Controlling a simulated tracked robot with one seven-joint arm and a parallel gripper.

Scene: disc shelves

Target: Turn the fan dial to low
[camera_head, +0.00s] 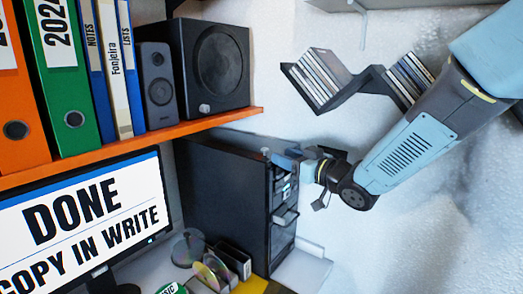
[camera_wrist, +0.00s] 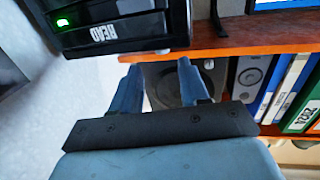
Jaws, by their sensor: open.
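No fan is plainly identifiable. A black box with a large round grille (camera_head: 215,62) stands on the orange shelf, and I cannot tell whether it is a speaker or a fan. A small pale knob (camera_head: 204,108) sits at its lower front. My gripper (camera_head: 287,160) is at the upper front of the black drawer tower (camera_head: 215,195), right of and below that box. In the wrist view my gripper (camera_wrist: 158,66) is open, with nothing seen between its fingers. There the grille box (camera_wrist: 165,85) is partly hidden behind the fingers. No dial markings can be read.
The orange shelf (camera_head: 130,143) also holds binders (camera_head: 65,75) and a small speaker (camera_head: 159,85). A monitor (camera_head: 85,220) stands below. Discs (camera_head: 210,272) lie near the tower. A black wall rack (camera_head: 340,92) holds cases beside my arm. White wall lies behind.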

